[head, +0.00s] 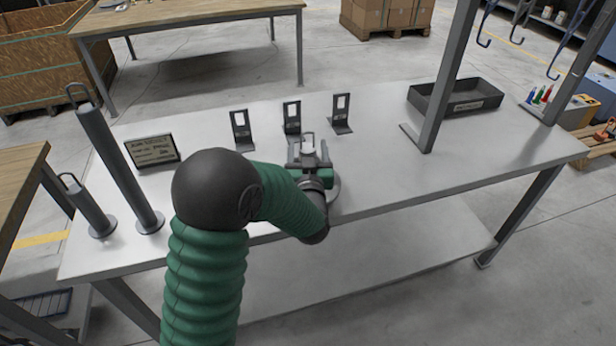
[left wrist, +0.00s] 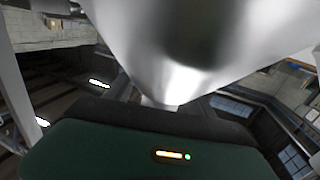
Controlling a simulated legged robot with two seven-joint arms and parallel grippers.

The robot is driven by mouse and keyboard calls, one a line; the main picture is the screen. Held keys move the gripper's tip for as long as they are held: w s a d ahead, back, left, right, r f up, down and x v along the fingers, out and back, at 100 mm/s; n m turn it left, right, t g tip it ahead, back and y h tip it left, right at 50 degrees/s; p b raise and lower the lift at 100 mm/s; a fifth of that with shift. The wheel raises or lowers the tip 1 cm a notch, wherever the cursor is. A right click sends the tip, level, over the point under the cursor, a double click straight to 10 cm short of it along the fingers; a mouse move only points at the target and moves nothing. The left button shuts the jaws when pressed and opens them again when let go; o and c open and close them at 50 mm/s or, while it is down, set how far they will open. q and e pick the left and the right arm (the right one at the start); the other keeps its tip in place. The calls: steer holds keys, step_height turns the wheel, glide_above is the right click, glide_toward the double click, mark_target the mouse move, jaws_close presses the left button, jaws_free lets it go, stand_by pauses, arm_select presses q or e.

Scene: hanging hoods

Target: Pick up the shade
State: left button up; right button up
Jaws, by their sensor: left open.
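The shade, a shiny silver flared form, fills the top of the left wrist view (left wrist: 190,35). It narrows to a pale neck just beyond the dark edge of my gripper housing. In the head view, my left arm hides most of it; a pale round rim (head: 335,188) that seems to be its edge shows beside the wrist. My left gripper (head: 308,148) is open over the middle of the grey table (head: 400,165), with a small pale piece between its fingers. I cannot tell whether the fingers touch it. My right gripper is not in view.
Several upright black brackets (head: 241,130) stand behind the gripper. A tall grey cylinder (head: 120,165), a short one (head: 88,208) and a sign (head: 153,151) stand at left. A post (head: 447,80) and a black tray (head: 470,98) are at right. The table's right front is clear.

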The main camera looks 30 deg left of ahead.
arm_select(q)
steer(key=c, duration=1.1)
steer(key=shift+f, duration=0.1)
jaws_close()
steer(key=shift+s, duration=0.1)
